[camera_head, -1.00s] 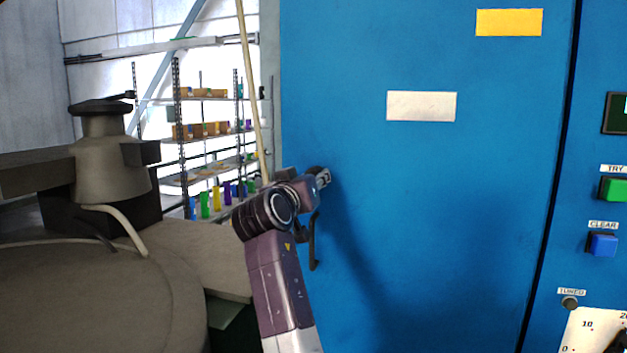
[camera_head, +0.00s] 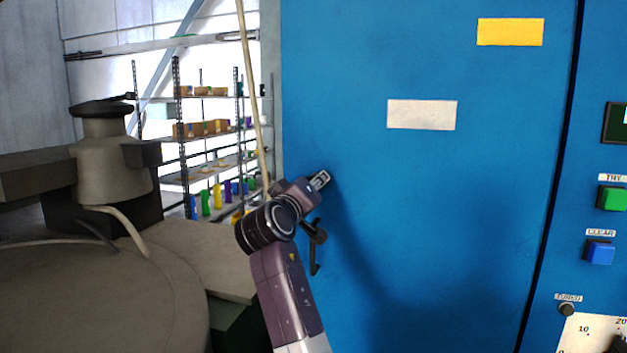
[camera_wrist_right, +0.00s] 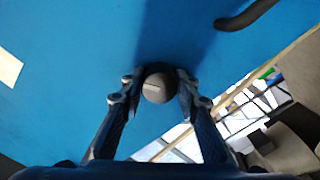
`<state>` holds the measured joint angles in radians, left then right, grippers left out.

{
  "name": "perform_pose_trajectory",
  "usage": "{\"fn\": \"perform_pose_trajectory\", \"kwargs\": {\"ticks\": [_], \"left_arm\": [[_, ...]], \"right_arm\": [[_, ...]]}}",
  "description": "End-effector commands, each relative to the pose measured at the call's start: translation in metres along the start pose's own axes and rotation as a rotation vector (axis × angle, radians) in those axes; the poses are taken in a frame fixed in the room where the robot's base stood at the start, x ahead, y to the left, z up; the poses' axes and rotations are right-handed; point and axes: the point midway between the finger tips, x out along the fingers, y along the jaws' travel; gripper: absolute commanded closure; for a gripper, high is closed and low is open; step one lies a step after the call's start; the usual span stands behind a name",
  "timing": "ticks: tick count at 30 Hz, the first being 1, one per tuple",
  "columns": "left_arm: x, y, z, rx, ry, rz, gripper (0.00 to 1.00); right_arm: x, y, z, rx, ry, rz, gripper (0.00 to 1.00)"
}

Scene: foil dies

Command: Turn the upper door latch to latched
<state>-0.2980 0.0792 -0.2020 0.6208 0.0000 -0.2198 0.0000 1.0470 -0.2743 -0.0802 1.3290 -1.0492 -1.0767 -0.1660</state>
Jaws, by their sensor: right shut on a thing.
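The upper door latch is a round dark knob (camera_wrist_right: 158,87) on the blue door, seen in the right wrist view. A pale line across its face tilts up to the right. My right gripper (camera_wrist_right: 160,88) has a finger on each side of the knob and is shut on it. In the head view my right gripper (camera_head: 320,180) is at the door's left side, and the knob is hidden there. My left gripper is not in view.
A dark curved handle (camera_head: 314,262) sticks out just below my right gripper. The blue door (camera_head: 430,210) bears a white plate (camera_head: 421,115) and a yellow plate (camera_head: 510,32). Buttons stand right of the door. A shelf rack (camera_head: 178,130) stands behind, left.

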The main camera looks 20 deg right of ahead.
Motion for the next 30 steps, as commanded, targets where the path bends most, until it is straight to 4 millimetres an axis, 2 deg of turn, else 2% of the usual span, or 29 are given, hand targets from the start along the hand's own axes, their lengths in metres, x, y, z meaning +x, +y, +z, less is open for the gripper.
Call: {"fn": "perform_pose_trajectory", "kwargs": {"ticks": [21, 30], "left_arm": [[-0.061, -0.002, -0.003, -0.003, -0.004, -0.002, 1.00], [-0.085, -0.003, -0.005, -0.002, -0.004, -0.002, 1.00]], "right_arm": [[0.001, 0.006, -0.001, -0.684, -0.007, -0.001, 0.95], [0.001, 0.006, -0.002, -0.920, -0.007, -0.001, 0.95]]}}
